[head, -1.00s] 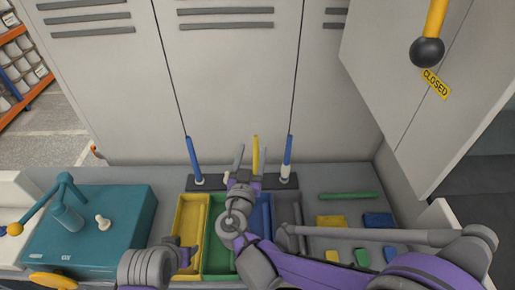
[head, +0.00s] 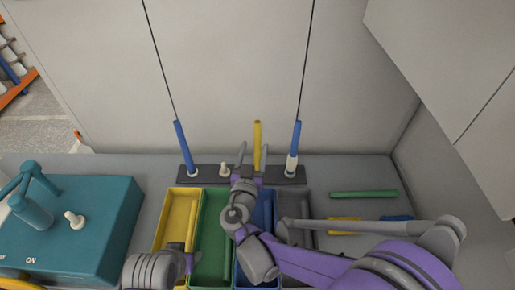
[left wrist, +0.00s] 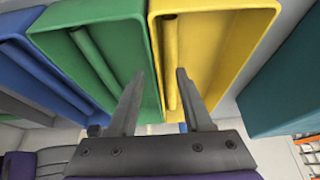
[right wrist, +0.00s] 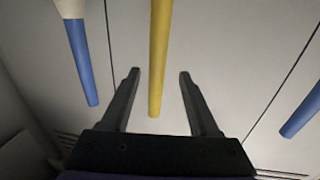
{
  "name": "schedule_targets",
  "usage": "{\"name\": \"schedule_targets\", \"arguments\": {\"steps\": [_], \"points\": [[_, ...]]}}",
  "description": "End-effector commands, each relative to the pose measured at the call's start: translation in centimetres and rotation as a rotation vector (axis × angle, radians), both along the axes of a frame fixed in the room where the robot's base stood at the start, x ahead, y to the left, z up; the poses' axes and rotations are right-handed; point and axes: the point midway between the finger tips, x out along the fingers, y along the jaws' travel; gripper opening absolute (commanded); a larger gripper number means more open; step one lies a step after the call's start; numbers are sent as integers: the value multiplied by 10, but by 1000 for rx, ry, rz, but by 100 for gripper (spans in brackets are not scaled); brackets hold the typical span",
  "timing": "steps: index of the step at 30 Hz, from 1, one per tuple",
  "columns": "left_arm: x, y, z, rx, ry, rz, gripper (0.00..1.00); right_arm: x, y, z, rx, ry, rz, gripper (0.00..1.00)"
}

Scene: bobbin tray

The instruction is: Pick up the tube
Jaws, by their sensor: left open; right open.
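A yellow tube (head: 257,138) stands upright on the dark rack strip (head: 205,175) at the back of the bench. My right gripper (head: 251,152) is open at this tube. In the right wrist view the yellow tube (right wrist: 158,55) lies in line with the gap between the open fingers (right wrist: 158,80), with no finger visibly pressing on it. Two blue tubes, left (head: 184,146) and right (head: 294,138), stand on the same strip. A green tube (head: 364,194) lies on the bench at the right. My left gripper (left wrist: 160,75) is open and empty near the yellow and green bins.
Yellow (head: 168,232), green (head: 202,270), blue and grey bins stand in a row before the rack; tubes lie in the yellow and green bins. A teal box (head: 100,235) is at left. A bare peg (head: 224,170) stands on the strip. Cabinet panels close the back.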

Motion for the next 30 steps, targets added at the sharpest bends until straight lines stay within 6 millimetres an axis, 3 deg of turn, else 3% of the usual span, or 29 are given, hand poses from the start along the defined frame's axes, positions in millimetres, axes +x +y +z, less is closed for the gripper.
{"name": "schedule_targets", "arguments": {"steps": [8, 15, 23, 30], "points": [[1, 0, 4, 0, -1, 0, 50, 25, -6, 2, -1, 1, -1, 62], [2, 0, 9, 0, -3, 0, 50, 59, -14, 4, 0, 0, -2, 62], [2, 0, 9, 0, -3, 0, 50, 64, -14, 3, 0, 1, 1, 62], [2, 0, 9, 0, -3, 0, 50, 64, -14, 3, 0, 1, 1, 20]]}}
